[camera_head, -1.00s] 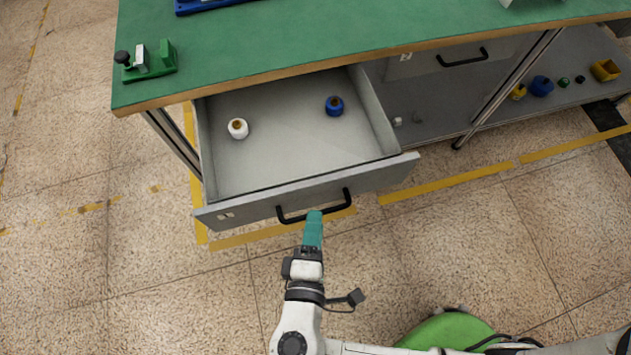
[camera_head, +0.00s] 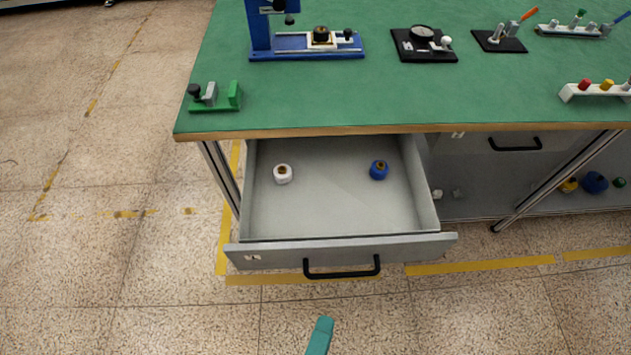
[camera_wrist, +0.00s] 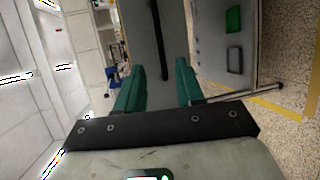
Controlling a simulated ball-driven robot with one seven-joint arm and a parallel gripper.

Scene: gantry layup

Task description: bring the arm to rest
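My gripper (camera_wrist: 160,66) shows in the wrist view as two teal fingers spread apart with nothing between them. In the head view only a teal fingertip (camera_head: 319,336) shows at the bottom edge; the rest of the arm is out of frame. The fingertip is below and apart from the black handle (camera_head: 342,274) of the pulled-out grey drawer (camera_head: 345,250). In the wrist view the handle (camera_wrist: 160,40) appears beyond the fingers, on the drawer front.
The open drawer holds a white spool-like item (camera_head: 282,174) and a blue one (camera_head: 379,170). The green bench top (camera_head: 400,100) carries a blue press (camera_head: 305,45), a green fixture (camera_head: 215,98) and other fixtures. A lower shelf (camera_head: 470,203) is at right. Floor in front is clear.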

